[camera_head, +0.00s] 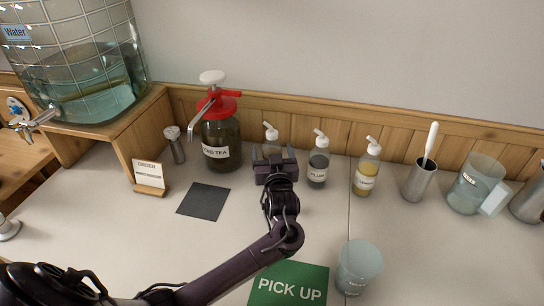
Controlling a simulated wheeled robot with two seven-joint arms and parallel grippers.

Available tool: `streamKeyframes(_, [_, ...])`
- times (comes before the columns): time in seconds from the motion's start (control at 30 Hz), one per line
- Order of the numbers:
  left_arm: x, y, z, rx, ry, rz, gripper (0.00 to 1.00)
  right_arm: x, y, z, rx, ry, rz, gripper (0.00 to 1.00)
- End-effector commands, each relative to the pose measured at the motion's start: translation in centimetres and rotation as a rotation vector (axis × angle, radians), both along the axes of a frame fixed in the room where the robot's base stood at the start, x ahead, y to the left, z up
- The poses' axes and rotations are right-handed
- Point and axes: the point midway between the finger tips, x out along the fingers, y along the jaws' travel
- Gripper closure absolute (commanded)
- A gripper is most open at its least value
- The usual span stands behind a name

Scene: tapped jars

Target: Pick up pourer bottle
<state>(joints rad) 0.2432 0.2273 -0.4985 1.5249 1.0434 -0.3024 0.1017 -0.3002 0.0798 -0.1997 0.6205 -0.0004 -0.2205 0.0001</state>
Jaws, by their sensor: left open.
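Three small pourer bottles with white spout tops stand in a row near the back wall. The left one (271,134) is mostly hidden behind my gripper, and its label cannot be read. The middle one (319,161) is dark grey with a label that seems to read "Plum". The right one (367,169) holds yellow liquid and has a white label. My left gripper (275,154) is open, right in front of the left bottle. I cannot tell whether its fingers are around that bottle or touching it. My right gripper is out of view.
A red-lidded pump jar labelled as tea (221,140) stands left of the bottles. A water tank (75,60) sits on a wooden stand. A metal cup (419,180) and clear jug (474,185) are at right. A cup (358,267) stands beside the green "PICK UP" mat (288,284).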

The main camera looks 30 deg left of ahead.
Motion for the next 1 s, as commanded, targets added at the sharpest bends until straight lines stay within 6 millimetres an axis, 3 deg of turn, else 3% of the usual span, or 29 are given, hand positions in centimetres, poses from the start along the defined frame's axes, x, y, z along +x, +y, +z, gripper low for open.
streamKeyframes(0.37, [1.01,0.68,-0.06,-0.002,0.001,0.0,0.23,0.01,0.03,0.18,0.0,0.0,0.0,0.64])
streamKeyframes(0.8, [0.99,0.66,-0.04,-0.002,0.001,0.0,0.8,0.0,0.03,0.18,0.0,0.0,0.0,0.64])
streamKeyframes(1.0, [1.0,0.66,0.09,-0.002,-0.001,0.0,0.81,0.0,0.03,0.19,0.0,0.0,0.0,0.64])
